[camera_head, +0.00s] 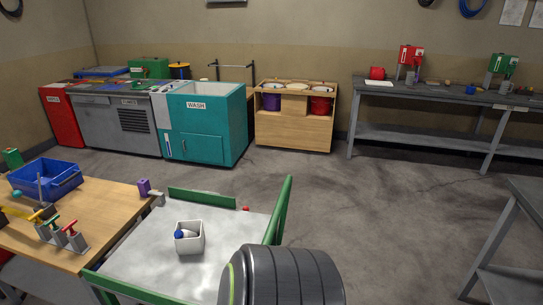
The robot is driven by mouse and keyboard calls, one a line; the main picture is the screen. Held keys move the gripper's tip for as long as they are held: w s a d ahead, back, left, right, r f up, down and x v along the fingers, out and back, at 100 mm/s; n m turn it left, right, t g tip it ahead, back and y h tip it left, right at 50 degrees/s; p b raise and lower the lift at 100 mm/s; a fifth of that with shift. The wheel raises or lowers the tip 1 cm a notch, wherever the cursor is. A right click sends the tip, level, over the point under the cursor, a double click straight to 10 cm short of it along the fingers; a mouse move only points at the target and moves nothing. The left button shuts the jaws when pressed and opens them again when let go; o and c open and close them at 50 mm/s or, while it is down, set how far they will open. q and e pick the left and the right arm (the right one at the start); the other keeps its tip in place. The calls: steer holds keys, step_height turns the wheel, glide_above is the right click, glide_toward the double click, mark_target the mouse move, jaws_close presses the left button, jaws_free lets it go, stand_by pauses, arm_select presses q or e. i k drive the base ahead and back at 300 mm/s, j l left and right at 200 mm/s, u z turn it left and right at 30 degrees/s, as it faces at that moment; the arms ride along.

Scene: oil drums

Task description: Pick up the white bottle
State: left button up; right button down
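A small white item with a blue ball-like top, which may be the white bottle (188,235), is inside a small open white box (197,247). Most of it is hidden by the box walls, so I cannot tell its full shape or whether it is upright. The box stands on a pale table-like surface (140,265) with green edge rails at the lower middle of the head view. Neither of my grippers shows in this view.
A large dark ribbed cylinder (290,276) fills the bottom centre; I cannot tell if it is part of me. A wooden table (110,193) with a blue crate (47,192) stands at left. A teal wash cabinet (205,135) stands behind. Middle floor is clear.

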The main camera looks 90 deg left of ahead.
mark_target(178, 234)
steer(key=i+j+u, duration=0.1)
steer(key=i+u, duration=0.15)
steer(key=u, duration=0.2)
steer(key=i+u, duration=0.3)
steer(key=u, duration=0.15)
steer(key=i+u, duration=0.25)
steer(key=u, duration=0.2)
steer(key=i+l+u, duration=0.25)
steer(key=u, duration=0.2)
